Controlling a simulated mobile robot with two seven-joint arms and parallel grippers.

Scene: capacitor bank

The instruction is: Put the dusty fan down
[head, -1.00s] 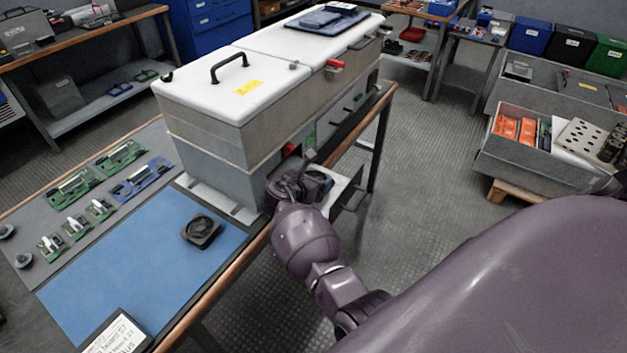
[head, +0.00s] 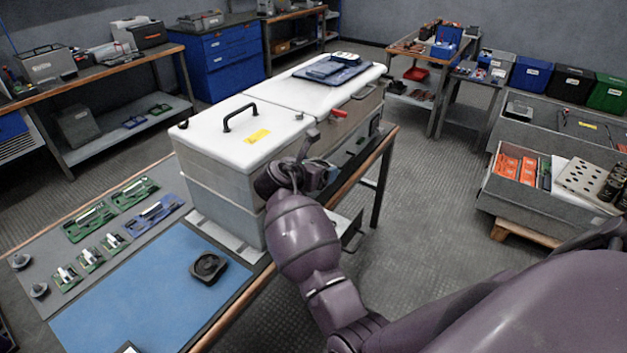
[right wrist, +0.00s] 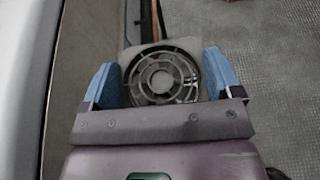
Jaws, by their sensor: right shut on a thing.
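In the right wrist view, the dusty fan (right wrist: 161,77), a greyish square frame with a round grille, is between the two blue fingers of my right gripper (right wrist: 160,84), which is shut on it. In the head view my right gripper (head: 328,176) is beside the front of the white-topped cabinet (head: 222,205), raised off the bench; the wrist mostly hides the held fan there. A second, dark fan (head: 208,267) lies on the blue mat (head: 135,300), left of my right arm. My left gripper is not in view.
Several green and blue circuit boards (head: 110,193) lie on the grey bench behind the mat. A grey box with orange parts (head: 545,187) stands at the right. Open floor (head: 430,230) lies between.

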